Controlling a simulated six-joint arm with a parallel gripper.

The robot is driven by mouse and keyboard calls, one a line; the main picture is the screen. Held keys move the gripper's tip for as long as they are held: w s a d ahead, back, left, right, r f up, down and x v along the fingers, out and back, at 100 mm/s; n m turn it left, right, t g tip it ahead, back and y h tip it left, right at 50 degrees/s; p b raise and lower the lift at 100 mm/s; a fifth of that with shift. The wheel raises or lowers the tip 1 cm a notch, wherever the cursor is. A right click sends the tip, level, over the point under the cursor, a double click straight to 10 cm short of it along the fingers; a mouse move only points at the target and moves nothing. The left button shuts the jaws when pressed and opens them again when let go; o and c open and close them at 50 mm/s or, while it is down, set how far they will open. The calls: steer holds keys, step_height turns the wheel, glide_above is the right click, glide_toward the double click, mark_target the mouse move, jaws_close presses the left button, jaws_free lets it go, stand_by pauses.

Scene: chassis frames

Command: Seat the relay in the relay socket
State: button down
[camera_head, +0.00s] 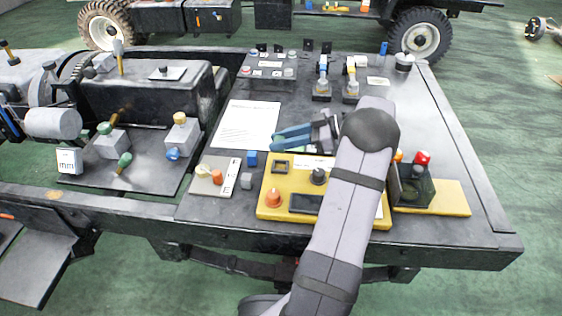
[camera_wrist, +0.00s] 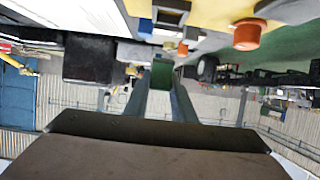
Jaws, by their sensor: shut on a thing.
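My gripper (camera_head: 276,140) reaches left over the table, behind the yellow panel (camera_head: 263,200). It is shut on a small green block, which I take to be the relay (camera_wrist: 162,75), seen between the fingertips in the wrist view. In the head view the block is hard to tell from the blue-green fingers. A dark square frame with an opening, apparently the relay socket (camera_head: 280,160), sits on the panel's back left corner; it also shows at the top of the wrist view (camera_wrist: 172,5). The held block is apart from the socket.
The panel carries an orange knob (camera_head: 273,198), a black knob (camera_head: 318,176) and a dark display (camera_head: 305,205). A blue cube (camera_head: 251,158) and grey cube (camera_head: 246,181) lie left of it. A white sheet (camera_head: 245,125) lies behind. A dark box (camera_head: 413,188) stands to the right.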

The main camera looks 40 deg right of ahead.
mark_target(281, 168)
steer(key=shift+f, duration=3.6)
steer(key=shift+f, duration=0.15)
steer(key=c, duration=1.5)
jaws_free()
steer(key=shift+r, duration=0.2)
steer(key=b+v, duration=0.1)
steer(key=v, duration=1.1)
steer(key=shift+w, duration=0.1)
